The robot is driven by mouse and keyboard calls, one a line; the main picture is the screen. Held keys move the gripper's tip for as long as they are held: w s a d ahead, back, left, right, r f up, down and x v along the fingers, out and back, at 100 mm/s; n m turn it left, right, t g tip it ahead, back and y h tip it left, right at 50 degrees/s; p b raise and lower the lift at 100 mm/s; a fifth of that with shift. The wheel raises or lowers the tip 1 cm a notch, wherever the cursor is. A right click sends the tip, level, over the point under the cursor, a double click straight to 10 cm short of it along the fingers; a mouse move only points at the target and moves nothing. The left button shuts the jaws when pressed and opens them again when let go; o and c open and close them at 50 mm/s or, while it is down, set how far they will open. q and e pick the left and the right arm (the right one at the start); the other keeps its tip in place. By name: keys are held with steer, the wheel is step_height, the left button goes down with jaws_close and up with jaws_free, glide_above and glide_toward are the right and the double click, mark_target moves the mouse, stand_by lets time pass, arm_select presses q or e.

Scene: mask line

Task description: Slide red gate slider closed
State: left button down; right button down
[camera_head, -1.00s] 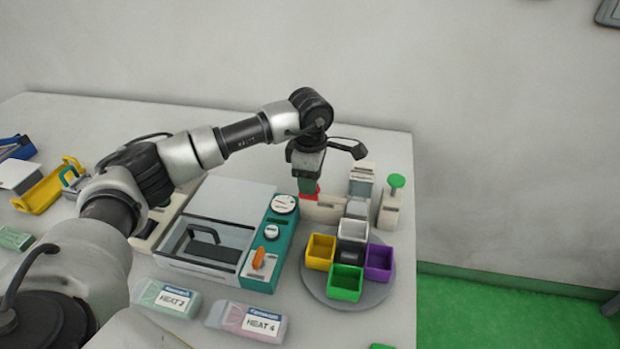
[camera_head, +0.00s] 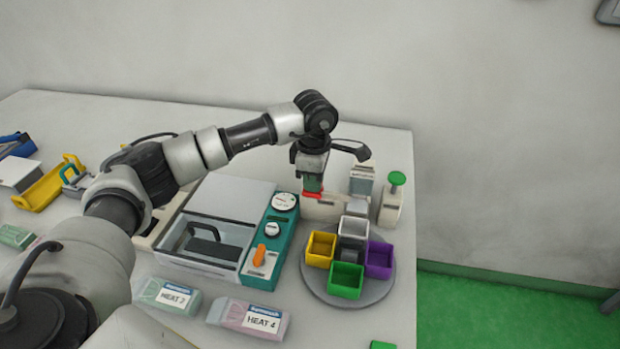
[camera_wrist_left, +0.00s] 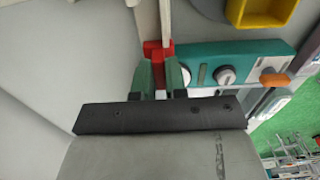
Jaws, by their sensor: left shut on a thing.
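The red gate slider (camera_head: 313,194) sits at the left end of the pale block (camera_head: 348,205) behind the turntable. It also shows in the left wrist view (camera_wrist_left: 154,50), between and just beyond the green fingertips. My left gripper (camera_head: 312,184) points down at the slider from above, with its fingers shut on it; in the left wrist view my left gripper (camera_wrist_left: 160,75) has a finger on either side of the red part. The gripper hides part of the slider. My right gripper is not in view.
A teal control panel (camera_head: 257,278) with white dials and an orange switch stands left of the grey turntable (camera_head: 317,285), which carries yellow, green, purple and white bins. A green-topped dispenser (camera_head: 390,205) stands at the right. Labelled packs (camera_head: 249,318) lie in front.

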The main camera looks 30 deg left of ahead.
mark_target(333, 197)
arm_select(q)
steer(key=d, duration=0.2)
steer(key=w+d, duration=0.1)
steer(key=d, duration=0.1)
steer(key=shift+d+b, duration=0.1)
steer(key=shift+b, duration=0.2)
steer(key=c, duration=1.2)
jaws_free()
steer(key=shift+d, duration=0.15)
steer(key=shift+o, duration=0.2)
steer(key=shift+r, duration=0.3)
step_height(333, 197, up, 10)
steer(key=b, duration=0.1)
steer(key=shift+r, duration=0.15)
